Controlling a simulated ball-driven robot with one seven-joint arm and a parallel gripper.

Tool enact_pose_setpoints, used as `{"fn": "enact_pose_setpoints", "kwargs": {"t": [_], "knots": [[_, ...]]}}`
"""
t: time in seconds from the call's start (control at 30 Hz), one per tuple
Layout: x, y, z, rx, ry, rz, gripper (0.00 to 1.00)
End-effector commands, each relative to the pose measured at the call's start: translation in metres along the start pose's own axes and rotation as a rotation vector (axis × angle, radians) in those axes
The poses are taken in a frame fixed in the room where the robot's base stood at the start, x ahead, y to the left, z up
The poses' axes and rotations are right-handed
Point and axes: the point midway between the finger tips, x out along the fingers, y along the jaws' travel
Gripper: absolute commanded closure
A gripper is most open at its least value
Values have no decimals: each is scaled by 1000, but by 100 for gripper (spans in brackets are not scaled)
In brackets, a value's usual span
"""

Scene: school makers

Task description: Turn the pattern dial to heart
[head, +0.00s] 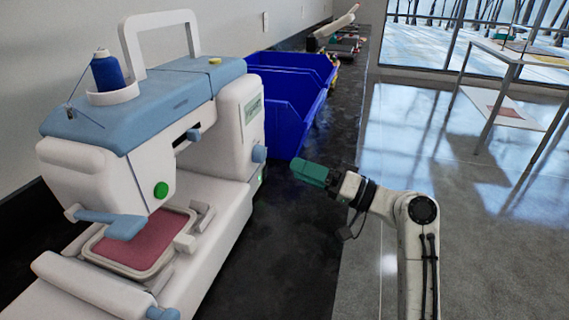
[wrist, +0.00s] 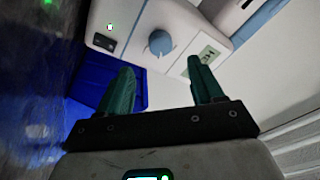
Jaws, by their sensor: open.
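The sewing machine (head: 225,100) is white and pale blue and stands on the dark counter at the left. Its pattern dial, a round blue knob (head: 259,154), is on the machine's right end face, below a small label panel (head: 252,110). In the wrist view the dial (wrist: 161,43) lies beyond and between my fingertips, with a pointed tab on its rim. My gripper (head: 300,171) has green fingers and is right of the dial, apart from it. In the wrist view my gripper (wrist: 160,75) is open and empty. The symbols on the label panel (wrist: 209,55) are too small to read.
Blue bins (head: 290,95) stand on the counter just behind the machine's right end. A red cloth in a hoop (head: 140,240) sits under the machine's head. The dark counter (head: 275,270) is bare near my gripper. Open floor lies to the right.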

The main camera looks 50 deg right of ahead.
Motion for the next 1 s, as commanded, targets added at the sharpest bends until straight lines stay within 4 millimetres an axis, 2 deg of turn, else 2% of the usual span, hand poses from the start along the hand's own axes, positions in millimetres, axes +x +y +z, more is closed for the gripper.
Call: {"fn": "enact_pose_setpoints", "kwargs": {"t": [0.1, 0.3, 1.0], "knots": [[-17, 1, 0, 0, 1, 3, 34], [-28, 0, 0, -1, 0, 1, 34], [-29, 0, 0, 0, 0, 0, 34]]}}
